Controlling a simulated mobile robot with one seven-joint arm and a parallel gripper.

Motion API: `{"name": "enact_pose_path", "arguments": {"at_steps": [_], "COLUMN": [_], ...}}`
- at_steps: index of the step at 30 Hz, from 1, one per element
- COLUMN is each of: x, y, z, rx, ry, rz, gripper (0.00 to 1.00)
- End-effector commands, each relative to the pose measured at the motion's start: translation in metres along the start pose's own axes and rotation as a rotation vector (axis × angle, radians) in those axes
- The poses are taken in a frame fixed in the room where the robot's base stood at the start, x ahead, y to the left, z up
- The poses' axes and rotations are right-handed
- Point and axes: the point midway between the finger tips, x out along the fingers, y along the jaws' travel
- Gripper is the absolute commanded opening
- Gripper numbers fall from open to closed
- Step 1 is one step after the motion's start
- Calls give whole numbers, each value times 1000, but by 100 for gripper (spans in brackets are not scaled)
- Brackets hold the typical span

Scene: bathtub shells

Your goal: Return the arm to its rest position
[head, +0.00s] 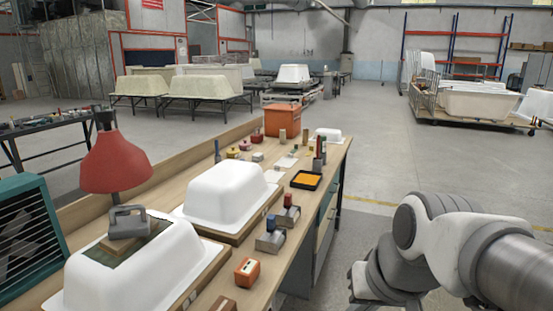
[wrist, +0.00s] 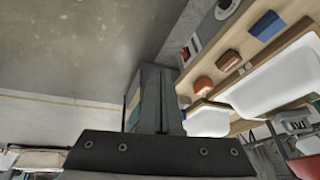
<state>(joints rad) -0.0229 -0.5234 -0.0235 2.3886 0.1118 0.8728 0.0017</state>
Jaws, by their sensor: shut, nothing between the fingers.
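My arm (head: 450,245) is folded low at the right of the head view, over the open floor and to the right of the workbench. My gripper (head: 362,287) points down at the lower edge of the head view, partly cut off and partly hidden by the wrist. In the wrist view, the dark gripper body (wrist: 160,150) with its screws fills the bottom. My gripper is shut and holds nothing. It is apart from the bench and touches nothing that I can see.
The workbench (head: 322,176) carries white tub shells (head: 228,195), a red lamp (head: 115,160), an orange bin (head: 286,120) and small tools. Its edge runs left of my arm. Grey floor (head: 400,160) is clear beyond my arm. A cart with tubs (head: 480,103) stands far right.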

Motion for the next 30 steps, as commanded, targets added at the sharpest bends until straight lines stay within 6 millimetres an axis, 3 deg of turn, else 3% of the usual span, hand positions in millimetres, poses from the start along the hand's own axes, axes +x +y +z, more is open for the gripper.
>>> {"name": "enact_pose_path", "arguments": {"at_steps": [8,9,21,25,30], "x": [-26,-41,-127,-149,-161], "y": [21,19,7,4,2], "z": [42,35,-3,-12,-18], "rx": [-82,-83,-81,-80,-80], "ry": [96,93,88,88,88], "rz": [97,98,95,94,94], "gripper": [0,0,0,0,0]}}
